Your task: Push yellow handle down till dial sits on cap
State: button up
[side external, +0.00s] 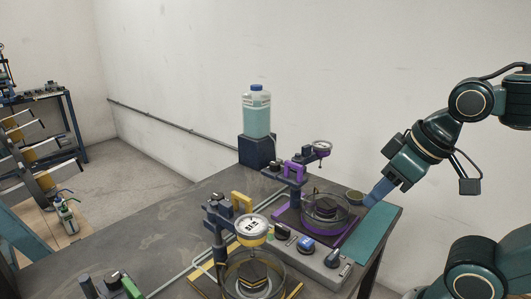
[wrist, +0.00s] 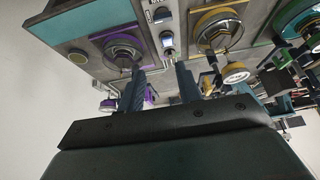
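The yellow handle (side external: 242,201) is a bracket-shaped grip on a dark lever stand near the table's front. A white-faced dial (side external: 252,228) with a yellow rim hangs from this lever, raised above a clear round dish (side external: 236,275). A dark cap-like piece (side external: 252,271) shows inside the dish. The dial looks apart from it. In the wrist view the yellow-rimmed dial (wrist: 236,73) is right of the fingers. My gripper (side external: 374,198) is off to the right, beside the purple unit and away from the yellow handle. Its two fingers (wrist: 160,85) are spread with nothing between them.
A purple lever unit (side external: 294,170) with its own dial and dish (side external: 325,210) stands behind the yellow one. A grey control box (side external: 315,262) with knobs lies in front. A green-handled unit (side external: 131,287) is at lower left. A bottle (side external: 257,115) stands on a dark block behind.

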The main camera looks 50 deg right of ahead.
jog(key=shift+r, duration=0.1)
jog(key=shift+c, duration=0.2)
notch_tip(320, 180, up, 10)
jog(key=g, duration=0.6)
send_over(241, 195)
jog(key=shift+f, duration=0.25)
jog(key=shift+f, duration=6.8)
grip_shut()
